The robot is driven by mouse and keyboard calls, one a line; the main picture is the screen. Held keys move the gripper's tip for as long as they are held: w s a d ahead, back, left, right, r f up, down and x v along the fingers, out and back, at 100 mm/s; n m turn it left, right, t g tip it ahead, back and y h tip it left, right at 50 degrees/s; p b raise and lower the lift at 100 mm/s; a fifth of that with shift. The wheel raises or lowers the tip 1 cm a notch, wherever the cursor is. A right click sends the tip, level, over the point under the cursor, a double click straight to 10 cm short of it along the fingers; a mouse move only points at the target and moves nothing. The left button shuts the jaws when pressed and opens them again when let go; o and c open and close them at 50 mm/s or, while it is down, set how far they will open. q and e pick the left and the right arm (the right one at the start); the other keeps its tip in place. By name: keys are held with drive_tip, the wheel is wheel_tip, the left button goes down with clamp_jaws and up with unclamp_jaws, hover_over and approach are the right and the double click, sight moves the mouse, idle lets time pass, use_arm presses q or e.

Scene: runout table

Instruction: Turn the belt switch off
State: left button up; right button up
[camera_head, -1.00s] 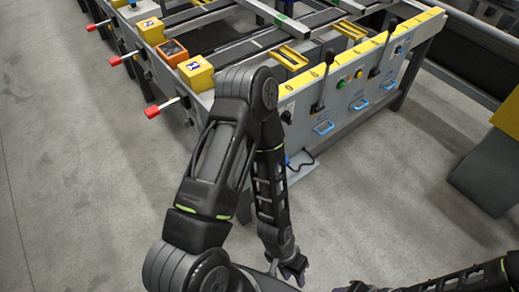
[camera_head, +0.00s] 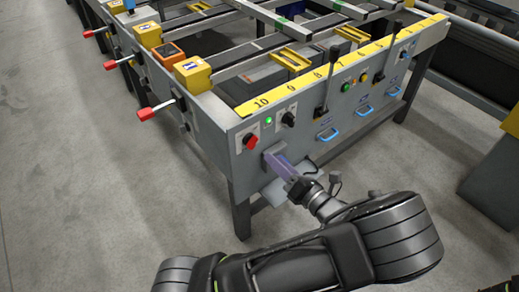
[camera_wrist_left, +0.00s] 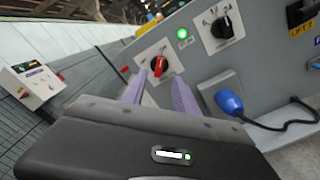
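A red rotary switch (camera_head: 251,140) on a white plate sits on the grey front panel of the runout table, near its left corner. In the left wrist view the red switch (camera_wrist_left: 160,66) appears between and beyond my two purple fingers. A lit green lamp (camera_head: 268,120) and a black rotary switch (camera_head: 288,118) sit to its right. My left gripper (camera_head: 273,160) is below and right of the red switch, close to the panel. In the left wrist view its fingers (camera_wrist_left: 159,77) are apart and empty. My right gripper is not in view.
A blue handheld device (camera_wrist_left: 229,102) with a black cable hangs on the panel right of my fingers. Levers (camera_head: 328,75), push buttons and blue handles (camera_head: 327,134) lie farther right. A red-tipped handle (camera_head: 146,114) sticks out on the left side. The floor in front is clear.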

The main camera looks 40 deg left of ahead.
sight(256, 144)
use_arm(q)
drive_tip(key=shift+b+x, duration=0.3)
drive_tip(key=shift+x, duration=3.65)
drive_tip(key=shift+f, duration=0.1)
drive_tip(key=shift+s, duration=0.1)
clamp_jaws()
